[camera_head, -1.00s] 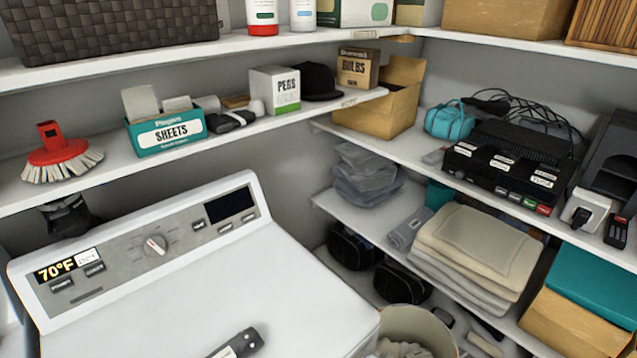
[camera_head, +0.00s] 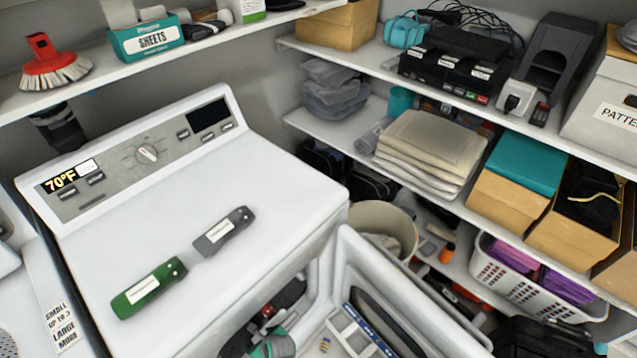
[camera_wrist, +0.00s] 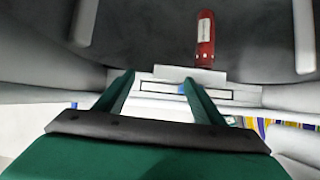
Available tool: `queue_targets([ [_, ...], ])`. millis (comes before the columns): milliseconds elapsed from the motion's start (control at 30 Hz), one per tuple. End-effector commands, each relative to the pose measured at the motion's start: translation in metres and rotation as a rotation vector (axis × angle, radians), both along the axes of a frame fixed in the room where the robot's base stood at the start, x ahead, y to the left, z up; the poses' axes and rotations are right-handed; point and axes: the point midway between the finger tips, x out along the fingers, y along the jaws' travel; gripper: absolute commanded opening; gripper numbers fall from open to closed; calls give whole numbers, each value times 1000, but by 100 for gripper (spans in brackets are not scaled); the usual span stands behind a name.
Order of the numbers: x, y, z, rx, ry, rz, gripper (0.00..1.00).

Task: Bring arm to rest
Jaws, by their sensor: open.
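My gripper (camera_wrist: 159,78) shows in the wrist view with two dark green fingers spread apart and nothing between them. A red handle-shaped item (camera_wrist: 205,40) with a white label lies on a dark grey surface beyond the fingers, apart from them. In the head view, green and grey parts that look like my arm's end (camera_head: 270,345) show low at the machine's open front, partly cut off by the frame edge. The white machine (camera_head: 215,180) has its door (camera_head: 400,290) open.
A green folding tool (camera_head: 149,288) and a grey one (camera_head: 224,231) lie on the machine's top. A bin (camera_head: 385,215) stands behind the open door. Loaded shelves (camera_head: 335,122) and a white basket (camera_head: 530,290) line the right side.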

Motion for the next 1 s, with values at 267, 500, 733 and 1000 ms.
queue_targets([
  [267,-22,-5,15,164,31,-113,63],
  [500,-49,-12,42,377,77,-263,63],
  [733,-91,-26,104,737,173,-525,63],
  [1000,-135,-61,200,1220,338,-899,63],
])
